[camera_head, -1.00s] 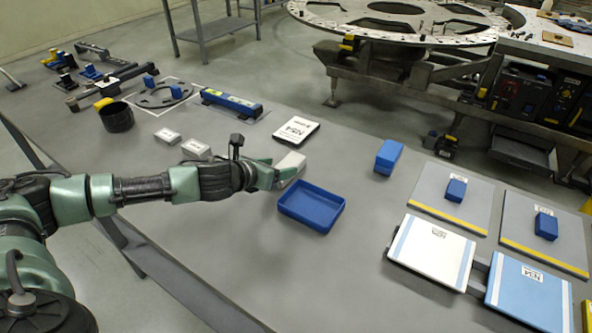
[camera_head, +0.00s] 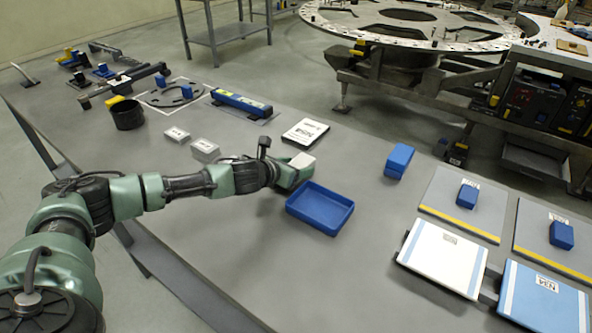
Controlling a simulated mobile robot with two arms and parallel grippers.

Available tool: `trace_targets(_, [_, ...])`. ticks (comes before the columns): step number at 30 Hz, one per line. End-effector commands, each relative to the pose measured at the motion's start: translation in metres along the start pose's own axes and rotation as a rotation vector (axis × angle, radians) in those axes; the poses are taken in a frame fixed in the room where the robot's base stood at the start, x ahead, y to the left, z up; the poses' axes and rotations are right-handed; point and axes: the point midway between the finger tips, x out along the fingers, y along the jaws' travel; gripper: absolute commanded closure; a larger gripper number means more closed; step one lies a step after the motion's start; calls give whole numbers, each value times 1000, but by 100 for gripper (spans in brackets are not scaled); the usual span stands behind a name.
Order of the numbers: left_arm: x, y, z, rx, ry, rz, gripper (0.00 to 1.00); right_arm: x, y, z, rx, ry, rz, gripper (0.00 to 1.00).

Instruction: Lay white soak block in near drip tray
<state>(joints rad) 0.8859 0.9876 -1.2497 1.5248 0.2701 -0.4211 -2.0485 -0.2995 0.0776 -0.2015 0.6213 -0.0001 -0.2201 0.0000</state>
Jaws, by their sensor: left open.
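The white soak block (camera_head: 303,160) is at the tip of my left gripper (camera_head: 295,172), just behind the blue drip tray (camera_head: 320,226). The gripper is open and comes in from the left at the block. Its fingers partly cover the block, so I cannot tell whether they touch it or whether the block rests on the table. The tray is shallow and looks empty. My right gripper is out of view.
Two pale blocks (camera_head: 205,150) lie left of the gripper. A white labelled card (camera_head: 306,132) lies behind it. A blue block (camera_head: 398,161) stands right of the tray. White and blue panels (camera_head: 442,256) lie at the right. The table front is clear.

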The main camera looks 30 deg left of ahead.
Motion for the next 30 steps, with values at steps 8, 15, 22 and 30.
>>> trace_targets(8, [1, 1, 0, 0, 0, 1, 49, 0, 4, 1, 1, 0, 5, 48])
trace_targets(15, [1, 0, 0, 0, 0, 1, 97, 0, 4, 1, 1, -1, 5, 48])
trace_targets(22, [0, 0, 2, 0, 0, 1, 97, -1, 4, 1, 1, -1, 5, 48])
trace_targets(30, [-16, 1, 32, 1, -4, 1, 97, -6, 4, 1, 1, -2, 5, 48])
